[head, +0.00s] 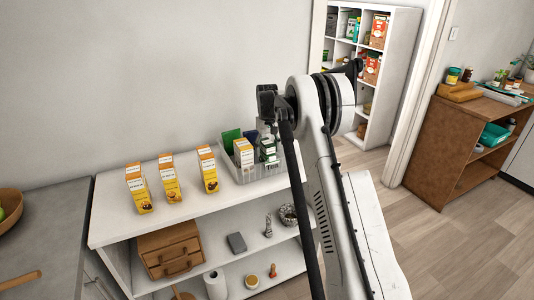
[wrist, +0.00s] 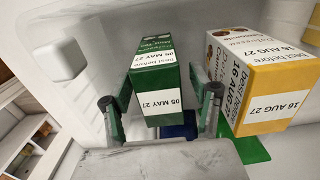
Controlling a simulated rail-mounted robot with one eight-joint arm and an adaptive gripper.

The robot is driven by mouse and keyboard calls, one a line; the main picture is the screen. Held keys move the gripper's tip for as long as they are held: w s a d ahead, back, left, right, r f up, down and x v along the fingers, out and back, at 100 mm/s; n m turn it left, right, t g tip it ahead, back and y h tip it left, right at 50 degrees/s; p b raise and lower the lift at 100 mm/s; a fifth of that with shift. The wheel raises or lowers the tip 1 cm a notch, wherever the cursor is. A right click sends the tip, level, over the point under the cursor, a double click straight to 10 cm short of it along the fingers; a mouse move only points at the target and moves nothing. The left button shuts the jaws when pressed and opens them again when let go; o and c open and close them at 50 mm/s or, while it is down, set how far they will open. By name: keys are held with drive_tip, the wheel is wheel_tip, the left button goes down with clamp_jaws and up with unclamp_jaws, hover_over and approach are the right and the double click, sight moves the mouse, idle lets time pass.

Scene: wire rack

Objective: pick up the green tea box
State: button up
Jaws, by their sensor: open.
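The green tea box (wrist: 158,70) stands between the two fingers of my gripper (wrist: 160,103) in the wrist view. It is dark green with white "05 MAY 27" labels. The fingers are open, one on each side of the box. I cannot tell whether either finger touches it. In the head view the green box (head: 268,150) is in a pale bin (head: 257,174) on the white shelf. My arm partly covers the bin, and the fingertips are hard to make out there.
A yellow and white box (wrist: 270,85) stands close to the right finger; it also shows in the bin (head: 244,152). A flat green item (head: 231,138) is at the bin's back left. Several yellow boxes (head: 169,180) stand on the shelf top (head: 115,232) to the left.

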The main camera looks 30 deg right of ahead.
drive_tip(key=shift+f, duration=0.4)
drive_tip(key=c, duration=1.3)
drive_tip(key=shift+r, duration=0.15)
